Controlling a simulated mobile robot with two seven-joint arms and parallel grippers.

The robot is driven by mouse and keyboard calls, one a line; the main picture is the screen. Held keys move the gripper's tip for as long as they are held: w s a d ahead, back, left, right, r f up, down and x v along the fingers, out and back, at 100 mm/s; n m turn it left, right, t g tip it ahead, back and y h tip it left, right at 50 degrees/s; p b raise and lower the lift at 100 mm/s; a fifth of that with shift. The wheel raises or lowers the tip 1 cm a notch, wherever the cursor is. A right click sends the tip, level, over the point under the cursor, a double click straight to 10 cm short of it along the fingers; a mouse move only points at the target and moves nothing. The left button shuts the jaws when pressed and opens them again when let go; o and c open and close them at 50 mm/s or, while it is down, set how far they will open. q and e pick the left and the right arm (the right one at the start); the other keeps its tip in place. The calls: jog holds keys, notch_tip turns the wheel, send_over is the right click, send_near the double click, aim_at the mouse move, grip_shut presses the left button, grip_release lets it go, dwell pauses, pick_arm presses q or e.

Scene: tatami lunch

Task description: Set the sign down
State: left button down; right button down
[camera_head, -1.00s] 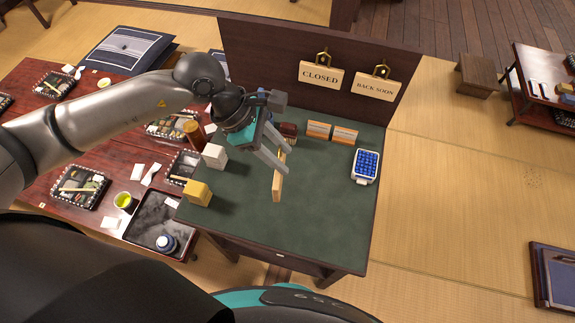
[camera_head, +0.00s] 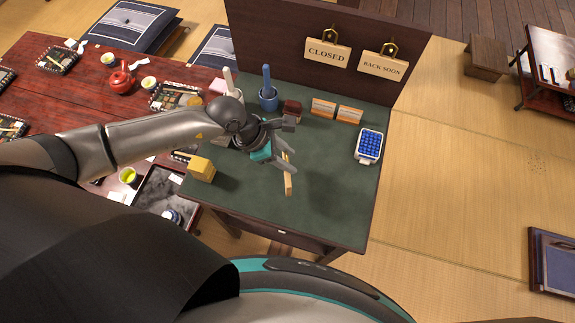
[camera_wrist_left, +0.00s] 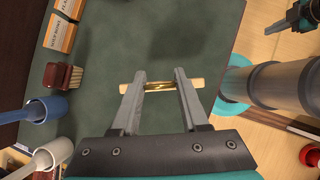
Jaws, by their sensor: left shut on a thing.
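My left gripper (camera_head: 286,166) is shut on a small wooden sign (camera_head: 288,184) over the dark green top of the stand (camera_head: 325,205). The sign shows nearly edge-on, so I cannot read its face. In the left wrist view the gripper (camera_wrist_left: 162,78) has its fingers at a brass loop (camera_wrist_left: 160,86) in the middle of the sign's pale wooden edge (camera_wrist_left: 193,83). I cannot tell whether the sign touches the green top. Two other signs, CLOSED (camera_head: 327,55) and BACK SOON (camera_head: 381,66), hang on brass hooks on the upright brown board (camera_head: 285,40).
A yellow block (camera_head: 201,169) stands at the top's left edge. A blue cup (camera_head: 268,98), a brush (camera_head: 292,108), two small wooden card stands (camera_head: 335,109) and a white tray of blue pieces (camera_head: 368,146) line the back and right. The front right of the top is clear.

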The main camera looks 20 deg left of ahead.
pick_arm(q)
jog(key=shift+f+b, duration=0.45)
jog(key=shift+f, duration=2.1)
jog(key=shift+f, duration=0.15)
jog(key=shift+c, duration=2.1)
grip_release()
jog(key=shift+a+r, duration=0.1)
jog(key=shift+r, duration=0.2)
jog(key=p+v, duration=0.1)
jog(key=v, duration=1)
jog(key=shift+r, duration=0.3)
jog(key=shift+a, duration=0.15)
